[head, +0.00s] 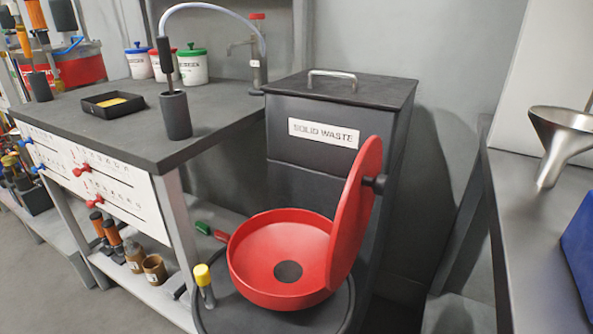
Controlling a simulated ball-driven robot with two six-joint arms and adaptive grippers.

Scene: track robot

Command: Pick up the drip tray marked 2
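A small black square tray (92,109) with a yellow patch inside lies on the dark bench top, at the upper left of the head view. No number can be read on it, so I cannot tell if it is the drip tray marked 2. No other tray with a readable 2 shows. Neither of my grippers is in view.
A grey cylinder holder (176,117) stands right of the tray, with several lidded white jars (192,68) behind. A red round pan (258,262) with raised lid sits before the solid waste bin (290,178). A metal funnel (560,140) stands on the right-hand counter (515,235).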

